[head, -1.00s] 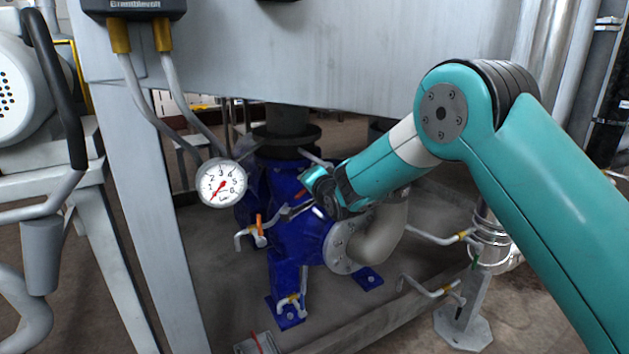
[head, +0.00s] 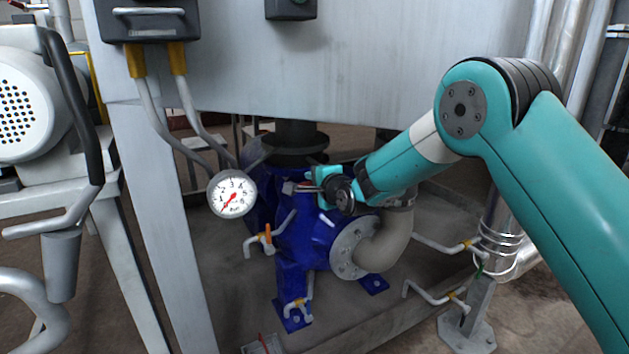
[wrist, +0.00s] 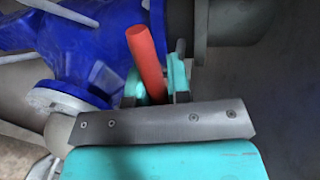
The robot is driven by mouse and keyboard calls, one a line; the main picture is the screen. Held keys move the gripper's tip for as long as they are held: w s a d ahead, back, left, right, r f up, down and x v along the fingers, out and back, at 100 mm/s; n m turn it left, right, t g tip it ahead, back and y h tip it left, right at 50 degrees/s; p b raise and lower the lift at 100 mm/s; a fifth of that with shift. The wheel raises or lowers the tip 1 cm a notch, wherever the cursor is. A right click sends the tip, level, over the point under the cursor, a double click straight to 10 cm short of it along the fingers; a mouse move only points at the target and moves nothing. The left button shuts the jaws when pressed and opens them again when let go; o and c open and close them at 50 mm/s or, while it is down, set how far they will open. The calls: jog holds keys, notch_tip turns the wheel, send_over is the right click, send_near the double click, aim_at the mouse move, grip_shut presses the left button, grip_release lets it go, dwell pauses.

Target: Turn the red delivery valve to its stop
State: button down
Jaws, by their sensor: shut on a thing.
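The red valve handle (wrist: 145,52) is a plain round bar in the wrist view, standing between the two teal fingers of my gripper (wrist: 156,84). My gripper is shut on it, with the free end sticking out past the fingers. In the head view my gripper (head: 312,187) is at the upper front of the blue pump body (head: 308,238), below the dark neck. The red handle is hidden there behind my gripper and wrist. The blue body also shows in the wrist view (wrist: 40,22).
A round pressure gauge (head: 232,194) with a red needle is left of my gripper. A small tap with an orange handle (head: 268,236) sits below it. A grey elbow pipe (head: 385,243) is close under my wrist. A steel panel (head: 330,70) overhangs above.

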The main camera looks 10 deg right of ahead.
dwell(0.4)
jog(key=c, duration=1.1)
grip_release()
jog(key=shift+d, duration=0.1)
jog(key=p+v, duration=0.2)
jog(key=v, duration=1.5)
jog(key=shift+s+r+p, duration=0.1)
jog(key=shift+s+p, duration=0.05)
jog(key=shift+p, duration=0.15)
